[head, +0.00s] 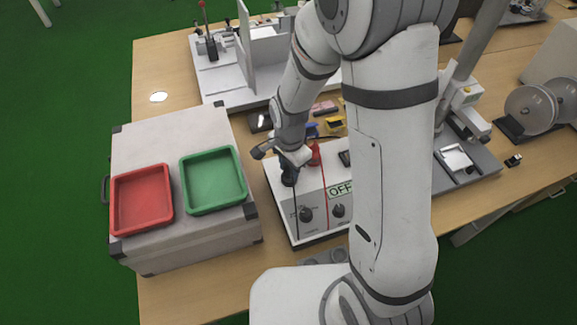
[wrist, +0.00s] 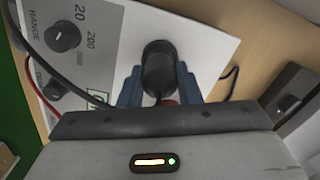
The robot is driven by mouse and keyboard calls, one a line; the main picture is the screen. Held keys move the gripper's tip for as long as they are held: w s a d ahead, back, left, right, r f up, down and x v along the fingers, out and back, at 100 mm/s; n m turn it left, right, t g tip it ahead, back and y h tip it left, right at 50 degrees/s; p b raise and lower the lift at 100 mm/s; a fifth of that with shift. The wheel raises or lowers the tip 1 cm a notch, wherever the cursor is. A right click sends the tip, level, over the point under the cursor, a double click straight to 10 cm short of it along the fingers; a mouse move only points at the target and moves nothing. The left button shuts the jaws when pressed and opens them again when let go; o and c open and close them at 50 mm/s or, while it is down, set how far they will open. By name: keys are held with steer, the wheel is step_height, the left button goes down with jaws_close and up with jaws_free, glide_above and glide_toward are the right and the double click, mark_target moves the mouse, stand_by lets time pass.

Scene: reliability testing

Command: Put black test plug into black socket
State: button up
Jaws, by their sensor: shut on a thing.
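The black test plug (wrist: 157,84) is held between the blue fingers of my gripper (wrist: 158,76) in the wrist view. In the head view, my gripper (head: 289,172) is low over the left back part of the white test box (head: 323,185), with dark fingers around the plug. A round black piece (wrist: 157,55) shows at the fingertips in the wrist view, against the white panel. I cannot tell where plug ends and black socket begins, or how deep the plug sits. A red plug (head: 315,155) stands just right of my gripper, with a red wire down the panel.
The box has knobs (head: 306,214) and an OFF sign (head: 340,190). A black wire (wrist: 60,75) arcs past the gripper. A grey case (head: 185,240) with a red tray (head: 142,200) and a green tray (head: 213,180) stands to the left. A white fixture (head: 240,92) stands behind.

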steer(key=shift+f+b, duration=0.55)
steer(key=shift+f, duration=0.15)
steer(key=o, duration=0.7)
steer(key=shift+r, duration=0.1)
steer(key=shift+r, duration=0.1)
steer(key=shift+r+p, duration=3.9)
steer(key=shift+r, duration=1.5)
steer(key=shift+d+r, duration=0.1)
steer(key=shift+r, duration=0.05)
steer(key=s+d+r+n+t, duration=0.1)
steer(key=s+d+r+n, duration=0.2)
steer(key=r, duration=0.3)
steer(key=s+d+r+n+t, duration=0.1)
steer(key=s+d+r+n, duration=0.3)
steer(key=s+d+r, duration=0.1)
steer(key=s+d+r+n+t+b, duration=0.1)
steer(key=s+d+r+n, duration=0.2)
steer(key=r, duration=0.4)
steer(key=shift+s+d+r+n, duration=0.1)
steer(key=shift+s+d+n, duration=0.25)
steer(key=shift+s, duration=0.55)
